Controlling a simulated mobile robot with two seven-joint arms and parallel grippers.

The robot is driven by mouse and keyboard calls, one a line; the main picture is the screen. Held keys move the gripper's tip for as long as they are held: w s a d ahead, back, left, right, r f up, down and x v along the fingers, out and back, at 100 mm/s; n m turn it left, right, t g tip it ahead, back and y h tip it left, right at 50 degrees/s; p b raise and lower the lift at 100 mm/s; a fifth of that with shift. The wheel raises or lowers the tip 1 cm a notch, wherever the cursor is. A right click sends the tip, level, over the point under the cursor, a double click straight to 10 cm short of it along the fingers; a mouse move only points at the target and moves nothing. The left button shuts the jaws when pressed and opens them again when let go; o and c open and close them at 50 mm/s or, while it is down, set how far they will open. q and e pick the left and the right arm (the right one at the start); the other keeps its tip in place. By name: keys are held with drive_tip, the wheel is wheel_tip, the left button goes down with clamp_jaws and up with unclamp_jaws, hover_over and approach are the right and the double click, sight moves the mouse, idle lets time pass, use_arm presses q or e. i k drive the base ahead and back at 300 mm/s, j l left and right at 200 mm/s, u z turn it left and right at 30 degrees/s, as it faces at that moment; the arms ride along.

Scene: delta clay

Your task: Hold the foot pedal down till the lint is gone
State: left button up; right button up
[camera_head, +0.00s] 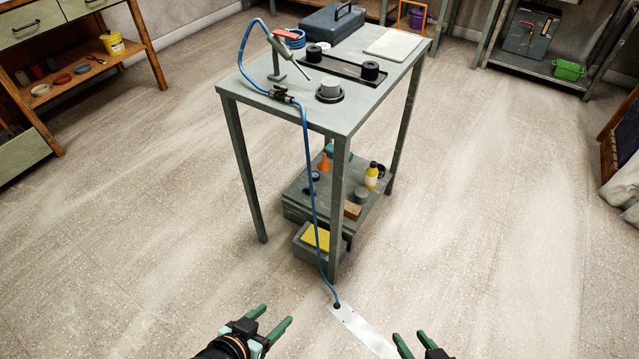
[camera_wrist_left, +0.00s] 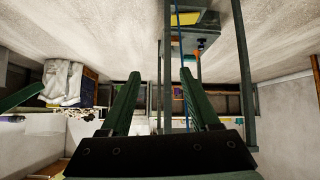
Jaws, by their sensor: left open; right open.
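A pale metal plate (camera_head: 362,329) lies flat on the floor at the bottom of the head view, with a blue hose (camera_head: 318,235) meeting its far end. It may be the foot pedal; its near end is cut off by the picture edge. The hose runs up to a valve and a thin air nozzle (camera_head: 294,66) on the grey table (camera_head: 262,105). A grey round part (camera_head: 328,87) sits in a black dish below the nozzle. I cannot make out lint on it. My left gripper (camera_head: 278,314) is open and empty, left of the plate. My right gripper (camera_head: 409,335) is open and empty, right of it.
The table's lower shelf (camera_head: 290,193) holds a yellow bottle (camera_head: 371,176), an orange funnel (camera_head: 324,164) and small items. A blue toolbox (camera_head: 332,22) and a black tray stand on top. Shelving lines the back and left.

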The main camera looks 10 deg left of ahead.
sight(309, 237)
drive_tip(key=i+j+z, duration=0.1)
drive_tip(key=z, duration=0.85)
drive_tip(key=j+z, duration=0.7)
drive_tip(key=j, duration=0.15)
drive_tip(key=j+z, duration=0.1)
drive_tip(key=j, duration=0.55)
drive_tip(key=k+j, duration=0.15)
drive_tip(key=j, duration=0.45)
drive_tip(key=z, duration=0.05)
